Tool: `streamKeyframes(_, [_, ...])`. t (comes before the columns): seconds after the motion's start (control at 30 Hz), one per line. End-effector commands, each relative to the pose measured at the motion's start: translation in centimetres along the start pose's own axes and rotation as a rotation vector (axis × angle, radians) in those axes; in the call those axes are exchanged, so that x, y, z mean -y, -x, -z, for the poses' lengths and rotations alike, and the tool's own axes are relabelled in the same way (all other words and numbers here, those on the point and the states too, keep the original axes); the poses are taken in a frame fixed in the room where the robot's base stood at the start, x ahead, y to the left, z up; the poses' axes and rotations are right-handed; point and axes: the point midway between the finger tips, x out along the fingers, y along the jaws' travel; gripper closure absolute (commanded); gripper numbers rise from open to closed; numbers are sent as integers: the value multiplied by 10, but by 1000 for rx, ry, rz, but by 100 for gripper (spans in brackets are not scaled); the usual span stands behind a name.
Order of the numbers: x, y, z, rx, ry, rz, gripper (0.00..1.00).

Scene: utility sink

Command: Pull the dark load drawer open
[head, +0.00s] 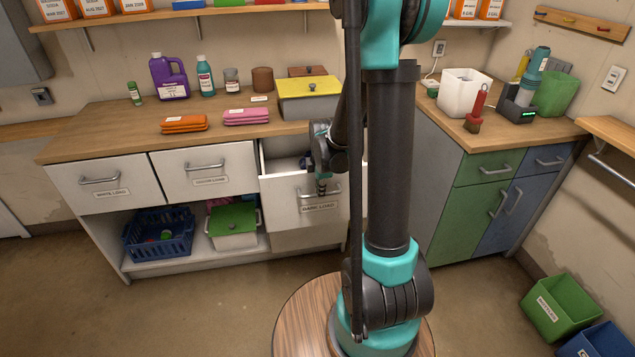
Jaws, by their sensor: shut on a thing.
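The dark load drawer (286,215) is the right one of the white drawers under the wooden counter. It stands pulled out from the cabinet, and part of its inside shows with something dark in it. Its label reads dark load. My gripper (322,187) is at the drawer front, shut on the metal bar handle (305,194). My arm hides the right part of the drawer and the right end of the handle.
Two shut white drawers (205,169) are to the left. A blue basket (158,236) and a green-lidded box (233,226) sit on the shelf below. A green and blue cabinet (475,214) stands to the right. A round wooden surface (297,318) is at the front.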

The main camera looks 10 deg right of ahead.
Motion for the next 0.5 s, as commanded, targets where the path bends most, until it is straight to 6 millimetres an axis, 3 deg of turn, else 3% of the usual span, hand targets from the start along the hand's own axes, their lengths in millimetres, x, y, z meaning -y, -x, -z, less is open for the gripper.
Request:
streamKeyframes(0.2, [42,8,0,0,0,0,100])
streamKeyframes(0.5, [69,14,0,0,0,0,100])
